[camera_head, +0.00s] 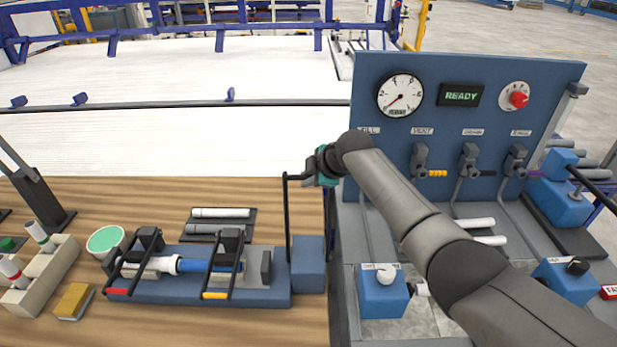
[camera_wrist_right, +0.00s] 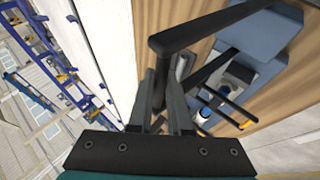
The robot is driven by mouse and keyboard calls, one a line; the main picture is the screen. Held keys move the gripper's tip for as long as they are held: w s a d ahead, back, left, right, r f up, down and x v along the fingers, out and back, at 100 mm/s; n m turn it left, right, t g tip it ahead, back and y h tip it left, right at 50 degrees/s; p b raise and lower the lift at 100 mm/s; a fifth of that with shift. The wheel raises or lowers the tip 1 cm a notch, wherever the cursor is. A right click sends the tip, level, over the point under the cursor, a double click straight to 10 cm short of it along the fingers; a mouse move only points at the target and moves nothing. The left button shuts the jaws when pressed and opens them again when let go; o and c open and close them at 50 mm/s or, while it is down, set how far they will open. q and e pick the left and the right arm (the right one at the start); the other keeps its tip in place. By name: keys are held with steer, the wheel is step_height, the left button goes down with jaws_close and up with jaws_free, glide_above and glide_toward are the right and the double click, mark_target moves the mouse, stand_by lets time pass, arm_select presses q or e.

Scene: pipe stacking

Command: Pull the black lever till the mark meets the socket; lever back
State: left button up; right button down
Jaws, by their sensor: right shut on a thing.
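The black lever (camera_head: 287,215) stands upright as a tall frame with a crossbar at the right end of the blue clamping fixture (camera_head: 250,297). My right gripper (camera_head: 313,178) is at the top of the lever. The mark is too small to make out. My left gripper is not in view.
A blue panel (camera_head: 455,75) with a gauge, a lit READY display and a red knob stands behind my right arm. Left of the fixture are a green-topped round tin (camera_head: 106,240), a yellow sponge (camera_head: 73,301) and a marker holder (camera_head: 45,275).

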steer(key=c, duration=1.3)
jaws_free()
steer(key=shift+w+r, duration=0.1)
steer(key=shift+r, duration=0.05)
steer(key=o, duration=0.5)
steer(key=shift+w, duration=0.2)
steer(key=shift+c, duration=0.2)
steer(key=shift+s, duration=0.15)
steer(key=shift+p+v, duration=0.3)
steer(key=shift+v, duration=0.5)
steer(key=v, duration=1.3)
steer(key=shift+s+d+r, duration=0.1)
steer(key=shift+s+r, duration=0.05)
